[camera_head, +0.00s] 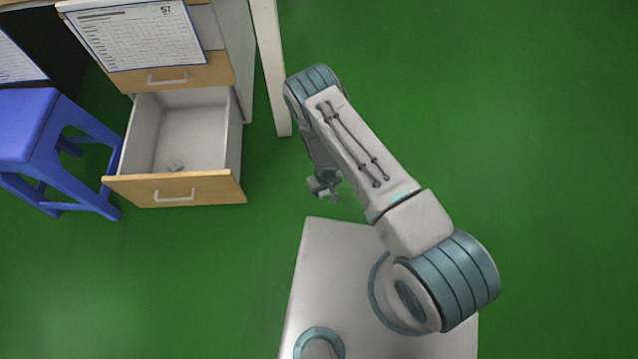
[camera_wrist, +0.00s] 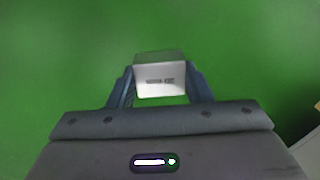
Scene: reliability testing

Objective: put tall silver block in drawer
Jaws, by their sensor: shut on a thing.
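My gripper (camera_wrist: 160,97) is shut on a silver-white block (camera_wrist: 160,72) with a dark marking on its face. The block sits between both fingers, over green floor. In the head view my gripper (camera_head: 325,185) hangs below my forearm, right of the drawer; the block is not clearly visible there. The open drawer (camera_head: 174,192) has a wooden front with a pale handle and a light grey inside.
A closed wooden drawer (camera_head: 180,76) is above the open one, with a printed sheet (camera_head: 135,35) over the top. A white leg (camera_head: 270,70) stands right of the cabinet. A blue stool (camera_head: 45,140) is at the left. The green floor (camera_head: 540,110) is clear at the right.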

